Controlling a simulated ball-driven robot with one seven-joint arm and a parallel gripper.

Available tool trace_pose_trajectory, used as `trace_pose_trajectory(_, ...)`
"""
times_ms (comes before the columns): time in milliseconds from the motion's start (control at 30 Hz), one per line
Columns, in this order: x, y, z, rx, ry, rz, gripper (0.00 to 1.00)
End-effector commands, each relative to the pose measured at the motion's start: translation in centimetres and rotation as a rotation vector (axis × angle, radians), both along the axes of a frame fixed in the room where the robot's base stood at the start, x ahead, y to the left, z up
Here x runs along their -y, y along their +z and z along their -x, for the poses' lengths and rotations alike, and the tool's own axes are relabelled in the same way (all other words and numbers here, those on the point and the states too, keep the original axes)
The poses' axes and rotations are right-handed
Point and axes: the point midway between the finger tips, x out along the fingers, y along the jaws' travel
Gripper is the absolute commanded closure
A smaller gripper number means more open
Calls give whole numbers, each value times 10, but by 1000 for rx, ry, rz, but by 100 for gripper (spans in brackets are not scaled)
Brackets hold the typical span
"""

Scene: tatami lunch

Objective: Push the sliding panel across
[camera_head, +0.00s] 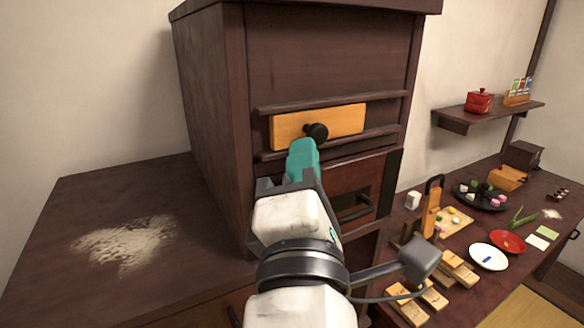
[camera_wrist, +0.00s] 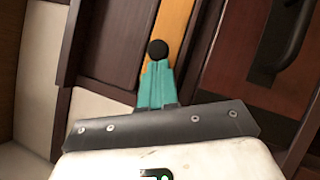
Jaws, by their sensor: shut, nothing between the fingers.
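The sliding panel (camera_head: 347,119) is a light orange wooden board with a round black knob (camera_head: 317,132). It sits between two dark horizontal rails on the front of a dark wooden cabinet (camera_head: 212,85). My gripper (camera_head: 303,150), with teal fingers, is shut and empty, its tips at the knob's lower left. In the wrist view the panel (camera_wrist: 178,20) shows behind the knob (camera_wrist: 157,49), and my gripper (camera_wrist: 157,68) ends right at the knob. I cannot tell whether the tips touch it.
A counter with white powder (camera_head: 125,243) lies left. At right, a table holds wooden blocks (camera_head: 432,297), a red plate (camera_head: 508,242), a white plate (camera_head: 488,257) and a dark tray (camera_head: 482,204). A wall shelf (camera_head: 480,117) hangs above.

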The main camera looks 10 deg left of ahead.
Motion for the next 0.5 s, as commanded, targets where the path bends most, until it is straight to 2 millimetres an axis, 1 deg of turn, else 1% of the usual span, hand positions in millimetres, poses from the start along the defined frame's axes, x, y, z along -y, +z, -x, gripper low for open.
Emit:
trace_pose_trajectory(300, 2, 1, -1, 0, -1, 1, 100)
trace_pose_trajectory(367, 6, 2, -4, 0, -3, 1, 100)
trace_pose_trajectory(500, 27, 5, -18, -3, -5, 3, 100)
